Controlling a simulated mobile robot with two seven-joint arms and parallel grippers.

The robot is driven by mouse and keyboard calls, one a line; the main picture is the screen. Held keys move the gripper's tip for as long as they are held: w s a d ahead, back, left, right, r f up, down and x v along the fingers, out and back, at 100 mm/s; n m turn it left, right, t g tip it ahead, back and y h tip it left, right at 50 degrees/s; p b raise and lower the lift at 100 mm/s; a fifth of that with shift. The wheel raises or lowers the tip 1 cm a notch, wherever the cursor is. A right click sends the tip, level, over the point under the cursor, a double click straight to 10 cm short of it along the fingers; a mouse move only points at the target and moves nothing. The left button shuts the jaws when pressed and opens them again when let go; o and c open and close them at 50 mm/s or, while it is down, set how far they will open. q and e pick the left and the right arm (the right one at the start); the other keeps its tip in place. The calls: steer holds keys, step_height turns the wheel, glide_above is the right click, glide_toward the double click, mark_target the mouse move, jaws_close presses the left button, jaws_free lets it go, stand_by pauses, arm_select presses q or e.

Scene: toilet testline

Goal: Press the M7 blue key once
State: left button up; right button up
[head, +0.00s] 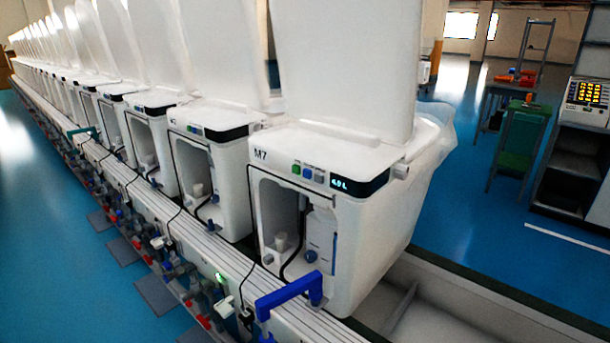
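The white toilet unit marked M7 (345,225) stands nearest, right of the middle. Its label is on the top front edge, at the left. To the right of the label is a short row of small keys: a green key (296,169), then the blue key (308,172), then a grey key (319,176). A dark display (358,184) with lit digits, seemingly 4.9L, is right of the keys. Nothing covers the blue key. Neither of my grippers shows in the head view.
A blue handle-shaped bracket (290,292) stands on the white rail (215,262) before M7. Similar toilet units (212,155) line up to the back left, lids raised. A green stand (518,145) and a shelf with an instrument (588,95) are at the right. Blue floor lies open between.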

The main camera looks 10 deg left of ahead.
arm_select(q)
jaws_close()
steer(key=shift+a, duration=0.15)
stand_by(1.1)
